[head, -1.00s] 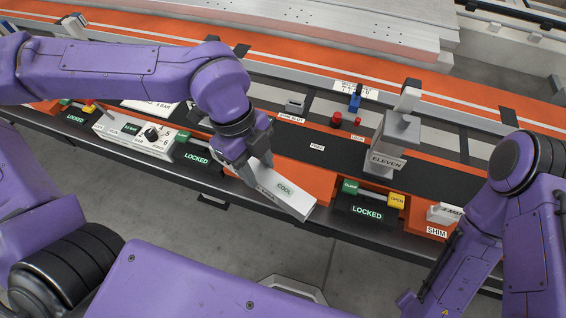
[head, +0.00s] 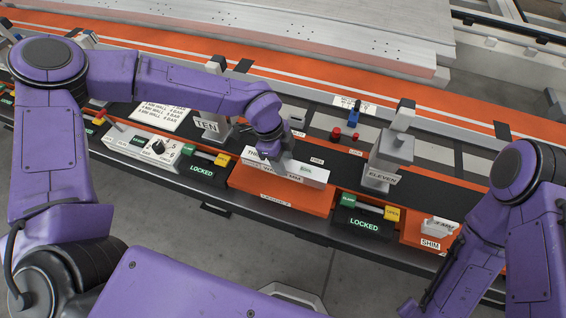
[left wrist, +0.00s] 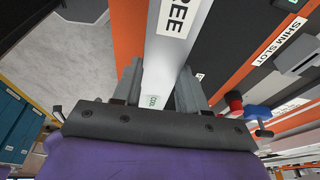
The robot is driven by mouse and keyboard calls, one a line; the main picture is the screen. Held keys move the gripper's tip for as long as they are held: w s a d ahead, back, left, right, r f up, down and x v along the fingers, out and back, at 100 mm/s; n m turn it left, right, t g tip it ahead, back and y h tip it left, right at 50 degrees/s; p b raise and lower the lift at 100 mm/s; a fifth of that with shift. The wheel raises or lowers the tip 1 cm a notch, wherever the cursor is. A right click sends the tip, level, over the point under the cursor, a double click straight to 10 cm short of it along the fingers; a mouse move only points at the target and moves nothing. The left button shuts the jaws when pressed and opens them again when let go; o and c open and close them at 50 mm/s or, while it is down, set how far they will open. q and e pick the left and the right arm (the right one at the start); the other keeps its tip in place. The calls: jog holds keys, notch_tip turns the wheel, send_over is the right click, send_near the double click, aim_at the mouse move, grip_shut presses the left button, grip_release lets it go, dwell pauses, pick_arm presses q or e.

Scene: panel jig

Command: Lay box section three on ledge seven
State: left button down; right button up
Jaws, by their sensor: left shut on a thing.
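Box section three (head: 313,174) is a pale grey bar with a label ending in "MM" and a green tag. My left gripper (head: 273,153) is shut on it, near its middle. The bar lies level and lengthwise over the orange ledge (head: 280,197), whose small front label is too blurred to read. I cannot tell whether bar and ledge touch. In the left wrist view the bar (left wrist: 172,55), with "REE" readable, runs between the two fingers (left wrist: 158,90). My right arm is at the right; its gripper is out of frame.
A "LOCKED" block (head: 363,222) with green and yellow ends stands right of the ledge, another (head: 203,170) left. Posts marked TEN (head: 207,126) and ELEVEN (head: 383,178) rise behind, either side. A shim piece (head: 438,227) lies far right.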

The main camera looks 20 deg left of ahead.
pick_arm(q)
notch_tip(320, 180, down, 3)
jog(key=shift+r, duration=0.1)
jog(key=c, duration=0.6)
grip_release()
jog(key=shift+s, duration=0.1)
jog(key=shift+r, duration=0.1)
jog(key=b+v, duration=0.1)
jog(key=v, duration=1.1)
